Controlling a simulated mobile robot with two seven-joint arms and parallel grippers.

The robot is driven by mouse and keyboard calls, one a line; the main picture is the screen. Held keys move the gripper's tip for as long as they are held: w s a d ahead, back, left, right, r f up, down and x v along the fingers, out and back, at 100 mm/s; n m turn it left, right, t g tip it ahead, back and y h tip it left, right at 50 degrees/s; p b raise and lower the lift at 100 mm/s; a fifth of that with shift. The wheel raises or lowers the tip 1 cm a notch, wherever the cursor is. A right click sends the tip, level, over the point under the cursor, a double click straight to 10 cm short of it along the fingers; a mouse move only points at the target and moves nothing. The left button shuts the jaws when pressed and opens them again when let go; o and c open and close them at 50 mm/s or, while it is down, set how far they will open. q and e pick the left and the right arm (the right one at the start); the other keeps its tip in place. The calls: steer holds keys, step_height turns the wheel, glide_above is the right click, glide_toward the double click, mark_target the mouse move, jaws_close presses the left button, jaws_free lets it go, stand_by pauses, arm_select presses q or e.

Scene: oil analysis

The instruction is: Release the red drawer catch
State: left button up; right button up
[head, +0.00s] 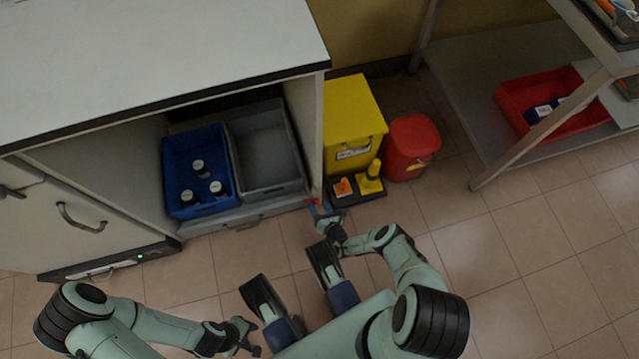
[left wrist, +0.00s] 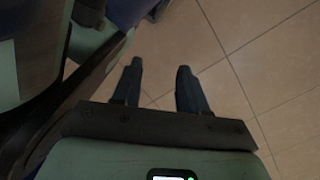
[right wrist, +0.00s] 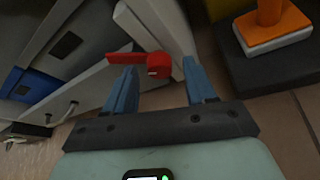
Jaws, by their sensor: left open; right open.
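The red drawer catch (head: 317,202) sits at the right front corner of the low pull-out drawer (head: 225,216), by the cabinet's side panel. In the right wrist view the catch (right wrist: 152,64) is a red lever with a rounded block, its arm pointing left. My right gripper (head: 322,211) is open just in front of it. In the right wrist view the catch lies ahead of and between the two blue fingertips (right wrist: 160,76); contact cannot be told. My left gripper (head: 246,334) is open and empty over the floor, as the left wrist view (left wrist: 160,70) shows.
The drawer holds a blue crate (head: 190,212) with several dark bottles and a grey crate (head: 284,189). Right of the cabinet stand a yellow bin (head: 350,105), a red bin (head: 412,145) and a black tray (head: 345,200). The tiled floor at right is clear.

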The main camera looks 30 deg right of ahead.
arm_select(q)
steer(key=w+d+r+t+p, duration=0.1)
steer(key=w+r+t+p, duration=0.2)
steer(key=w, duration=0.7)
step_height(320, 180, up, 4)
steer(key=shift+w+d+m+t+p, duration=0.2)
steer(key=shift+m+t+p, duration=0.2)
steer(key=shift+p, duration=0.75)
arm_select(e)
steer(key=v, duration=1.3)
steer(key=shift+s, duration=0.15)
steer(key=shift+r, duration=0.15)
